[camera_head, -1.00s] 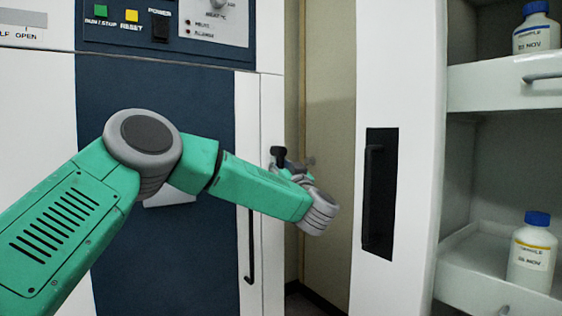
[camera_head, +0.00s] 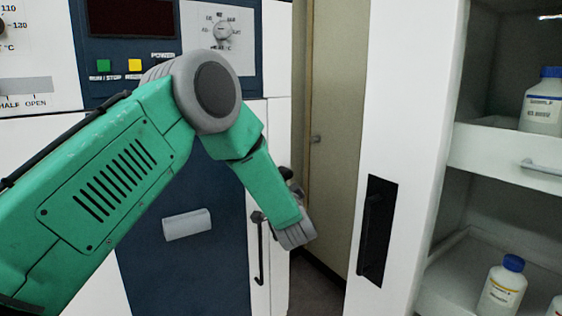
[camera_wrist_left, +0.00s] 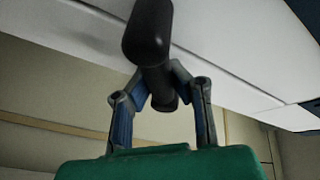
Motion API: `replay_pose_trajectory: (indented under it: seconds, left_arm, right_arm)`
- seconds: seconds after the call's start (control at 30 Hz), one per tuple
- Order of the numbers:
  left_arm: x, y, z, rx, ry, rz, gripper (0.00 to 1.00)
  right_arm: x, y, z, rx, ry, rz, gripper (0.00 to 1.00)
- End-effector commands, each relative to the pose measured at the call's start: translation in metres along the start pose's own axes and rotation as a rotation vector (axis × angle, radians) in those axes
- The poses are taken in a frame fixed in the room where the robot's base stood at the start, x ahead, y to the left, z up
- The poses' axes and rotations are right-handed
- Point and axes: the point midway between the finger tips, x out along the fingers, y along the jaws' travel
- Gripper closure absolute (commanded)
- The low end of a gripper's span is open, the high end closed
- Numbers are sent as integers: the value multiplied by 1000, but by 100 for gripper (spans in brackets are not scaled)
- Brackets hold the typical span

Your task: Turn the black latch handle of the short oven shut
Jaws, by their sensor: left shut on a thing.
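The short oven (camera_head: 190,260) has a white body and a dark blue front. Its black latch handle shows clearly in the left wrist view (camera_wrist_left: 150,35), with a thick rounded end and a stem running down between my fingers. In the head view only a small dark part of the latch handle (camera_head: 285,172) shows at the oven's right edge, beside my wrist. My left gripper (camera_wrist_left: 160,82) is shut on the handle's stem, one finger on each side. In the head view my forearm hides most of the gripper. My right gripper is not in view.
A black vertical bar (camera_head: 260,250) is on the oven front below my wrist. To the right, a white cabinet (camera_head: 408,110) has a recessed dark pull (camera_head: 376,230) and shelves with blue-capped bottles (camera_head: 503,285). A narrow gap with a beige wall lies between oven and cabinet.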

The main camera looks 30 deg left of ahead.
Motion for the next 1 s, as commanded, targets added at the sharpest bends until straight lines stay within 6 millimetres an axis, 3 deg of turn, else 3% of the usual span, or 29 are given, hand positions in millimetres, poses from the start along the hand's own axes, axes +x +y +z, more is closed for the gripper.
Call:
replay_pose_trajectory:
  seconds: [0.03, 0.4, 0.7, 1.0]
  left_arm:
    - [-2, -5, -8, 47, -4, 27, 100]
    - [-4, -11, -9, 354, -68, 155, 100]
    - [-4, -13, -10, 533, -107, 231, 100]
    - [-4, -12, -9, 618, -126, 268, 100]
  right_arm:
    - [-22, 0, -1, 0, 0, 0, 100]
    - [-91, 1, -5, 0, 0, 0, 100]
    - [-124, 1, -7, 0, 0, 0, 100]
    - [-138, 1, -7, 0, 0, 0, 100]
